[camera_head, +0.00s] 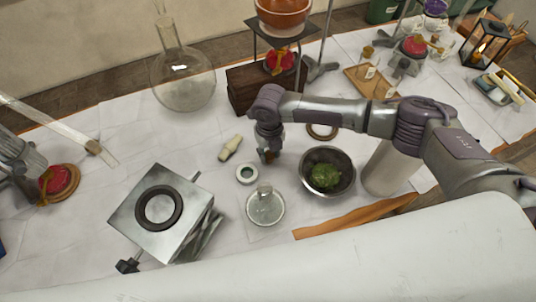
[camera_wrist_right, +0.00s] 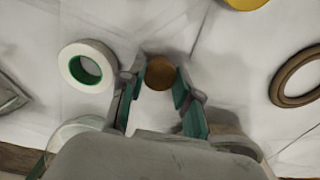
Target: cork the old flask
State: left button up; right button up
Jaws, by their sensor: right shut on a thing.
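My right gripper (camera_head: 268,156) points down over the table, shut on a brown round cork (camera_wrist_right: 160,72) between its fingertips. In the head view the cork is mostly hidden by the fingers. A small clear glass flask (camera_head: 265,208) stands just in front of the gripper, apart from it. Its glass partly shows at the lower left of the right wrist view (camera_wrist_right: 75,130). A large round clear flask (camera_head: 183,82) with a tall neck stands at the back left. I cannot tell which flask is the old one.
A white ring with a green inside (camera_head: 247,174) and a pale bottle-shaped piece (camera_head: 230,148) lie left of the gripper. A dark bowl (camera_head: 346,164) with a green lump stands to the right. A metal lab jack (camera_head: 140,222) is front left. A brown ring (camera_head: 322,132) lies behind.

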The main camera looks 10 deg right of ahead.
aim_at(269, 154)
jog(key=shift+r, duration=0.1)
jog(key=shift+r+p, duration=1.7)
jog(key=shift+r, duration=0.1)
